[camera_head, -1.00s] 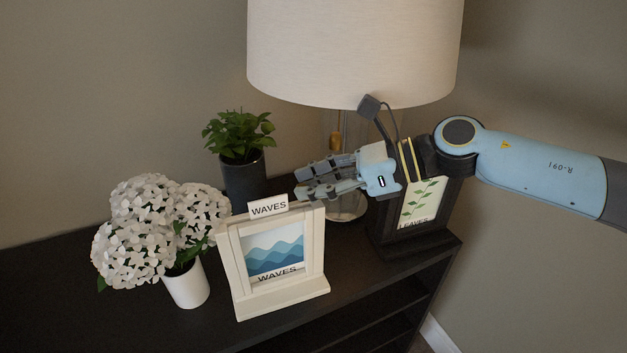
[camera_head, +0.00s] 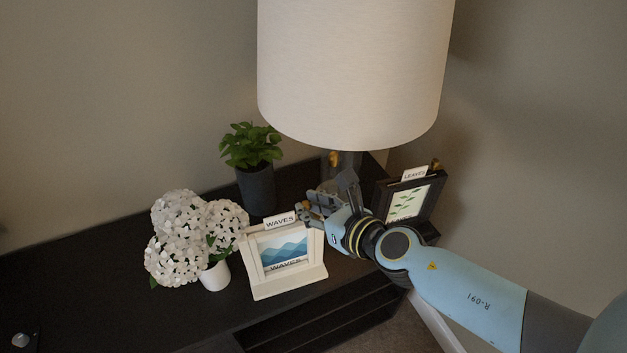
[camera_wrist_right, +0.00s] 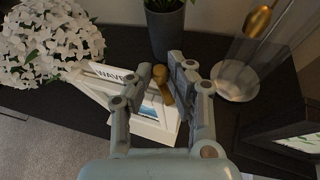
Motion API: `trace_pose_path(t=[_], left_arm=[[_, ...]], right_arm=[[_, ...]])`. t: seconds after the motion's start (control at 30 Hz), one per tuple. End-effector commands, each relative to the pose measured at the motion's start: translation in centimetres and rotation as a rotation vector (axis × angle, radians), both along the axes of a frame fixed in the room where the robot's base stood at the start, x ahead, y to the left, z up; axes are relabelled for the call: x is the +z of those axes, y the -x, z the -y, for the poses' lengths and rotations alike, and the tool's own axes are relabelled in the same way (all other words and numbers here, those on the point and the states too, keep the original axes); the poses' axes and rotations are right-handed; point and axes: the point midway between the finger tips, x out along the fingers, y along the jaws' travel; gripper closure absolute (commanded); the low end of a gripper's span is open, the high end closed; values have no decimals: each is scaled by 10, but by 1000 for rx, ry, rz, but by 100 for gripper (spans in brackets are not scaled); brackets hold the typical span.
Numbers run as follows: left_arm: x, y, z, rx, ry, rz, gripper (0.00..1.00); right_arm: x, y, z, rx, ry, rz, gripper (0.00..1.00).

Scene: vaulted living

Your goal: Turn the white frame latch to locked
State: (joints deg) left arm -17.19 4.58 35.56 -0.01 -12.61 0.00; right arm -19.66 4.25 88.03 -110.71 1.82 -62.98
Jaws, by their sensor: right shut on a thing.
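The white frame (camera_head: 262,288) stands on the dark cabinet, with a blue wave picture and a WAVES tag (camera_head: 281,221) on top. It also shows in the right wrist view (camera_wrist_right: 150,128), below my fingers. Its brass-coloured latch (camera_wrist_right: 161,84) sits at the top right of the frame and shows between the two fingers there. My right gripper (camera_head: 308,208) is at the frame's upper right corner, shut on the latch; it also shows in the wrist view (camera_wrist_right: 161,78). My left gripper is not in view.
A dark LEAVES frame (camera_head: 432,206) with its own brass-coloured latch (camera_head: 436,165) stands to the right. A lamp (camera_head: 355,70) and potted plant (camera_head: 257,190) are behind. White flowers (camera_head: 180,240) in a white vase (camera_head: 215,275) stand left.

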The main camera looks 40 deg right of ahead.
Motion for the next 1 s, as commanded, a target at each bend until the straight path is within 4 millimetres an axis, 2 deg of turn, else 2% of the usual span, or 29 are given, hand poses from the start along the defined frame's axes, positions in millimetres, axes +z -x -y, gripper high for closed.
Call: trace_pose_path(t=[0.03,0.3,0.83,0.87,1.0], left_arm=[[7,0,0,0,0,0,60],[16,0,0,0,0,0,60],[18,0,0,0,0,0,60],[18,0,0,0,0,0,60],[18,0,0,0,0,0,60]], right_arm=[[2,1,-2,-25,-5,-4,100],[-1,1,-4,-118,-3,-4,100],[-3,1,-5,-141,-4,-6,100],[-3,1,-5,-141,-4,-6,81],[-2,1,-4,-142,-3,-5,63]])
